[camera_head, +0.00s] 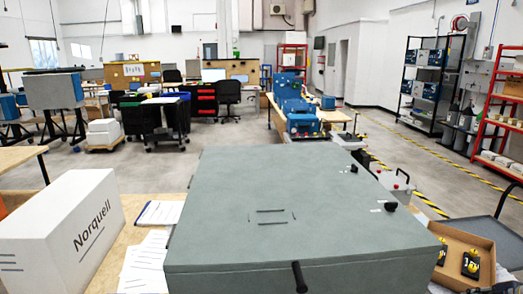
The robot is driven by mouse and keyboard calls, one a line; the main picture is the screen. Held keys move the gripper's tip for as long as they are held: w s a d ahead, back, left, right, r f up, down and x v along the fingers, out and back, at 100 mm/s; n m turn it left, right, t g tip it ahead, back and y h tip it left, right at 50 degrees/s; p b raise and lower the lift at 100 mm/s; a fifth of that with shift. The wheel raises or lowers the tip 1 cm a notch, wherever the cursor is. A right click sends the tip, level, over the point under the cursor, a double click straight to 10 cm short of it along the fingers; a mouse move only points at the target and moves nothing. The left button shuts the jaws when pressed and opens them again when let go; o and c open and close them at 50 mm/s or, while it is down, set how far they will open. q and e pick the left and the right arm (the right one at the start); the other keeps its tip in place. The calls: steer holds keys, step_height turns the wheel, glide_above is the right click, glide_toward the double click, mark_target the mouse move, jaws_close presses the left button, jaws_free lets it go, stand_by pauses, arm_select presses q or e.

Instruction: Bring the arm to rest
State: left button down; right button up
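Neither of my arms and neither gripper shows in the head view. A large grey analyser case (255,170) fills the lower middle of the view, with its flat top closed. A black handle (299,276) sits on its front face. Small black knobs stand near the right edge of its top, and a recessed outline marks its centre.
A white Norquell box (50,240) and paper sheets (150,255) lie on the table left of the case. An open cardboard box (455,245) with black and yellow parts stands at the right. Workbenches, chairs and shelves stand farther back, with open floor between.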

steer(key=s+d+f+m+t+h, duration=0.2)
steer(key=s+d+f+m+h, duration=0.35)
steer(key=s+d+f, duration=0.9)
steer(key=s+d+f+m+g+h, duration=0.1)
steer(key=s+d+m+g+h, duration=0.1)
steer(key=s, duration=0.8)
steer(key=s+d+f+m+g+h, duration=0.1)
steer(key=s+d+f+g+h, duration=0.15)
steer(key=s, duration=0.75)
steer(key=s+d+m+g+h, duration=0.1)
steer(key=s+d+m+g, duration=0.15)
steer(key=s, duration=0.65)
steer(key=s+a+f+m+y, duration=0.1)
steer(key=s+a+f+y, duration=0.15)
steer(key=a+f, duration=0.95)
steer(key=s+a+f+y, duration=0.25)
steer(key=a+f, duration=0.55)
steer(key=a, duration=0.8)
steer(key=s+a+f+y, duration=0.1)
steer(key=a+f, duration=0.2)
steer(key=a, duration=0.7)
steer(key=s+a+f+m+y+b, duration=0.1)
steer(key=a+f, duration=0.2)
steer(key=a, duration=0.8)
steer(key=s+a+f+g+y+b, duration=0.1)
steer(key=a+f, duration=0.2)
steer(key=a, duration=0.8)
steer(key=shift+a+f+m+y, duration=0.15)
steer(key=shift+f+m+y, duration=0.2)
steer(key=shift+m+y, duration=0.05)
